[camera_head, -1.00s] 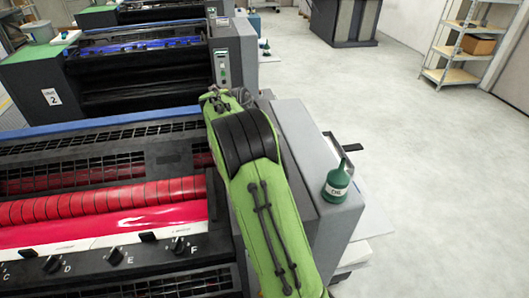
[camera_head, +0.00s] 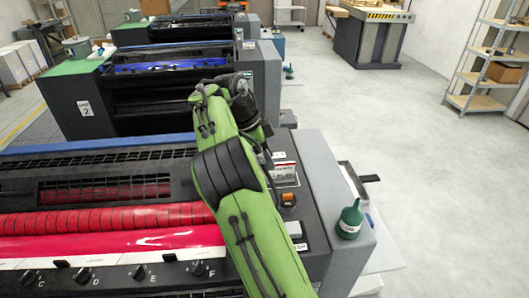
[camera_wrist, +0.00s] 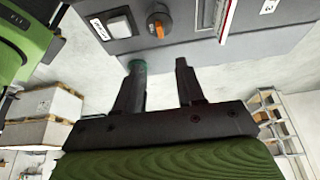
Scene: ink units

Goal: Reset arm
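My green arm reaches forward over the nearest ink unit (camera_head: 115,160) in the head view. Its outer links cover part of the unit's right side, and the gripper itself is hidden there. In the wrist view my gripper (camera_wrist: 160,75) shows two dark fingers standing apart with an empty gap between them. The fingers point toward the unit's grey panel, with an orange knob (camera_wrist: 159,24) and a white switch (camera_wrist: 118,27) beyond the tips. Nothing is held. I cannot tell whether the tips touch the panel.
A dark green bottle (camera_head: 350,218) stands on the right ledge of the near unit. The red ink roller (camera_head: 110,220) lies left of my arm. A second unit (camera_head: 85,106) stands behind. Shelves (camera_head: 490,60) stand far right, and the floor (camera_head: 400,120) between is clear.

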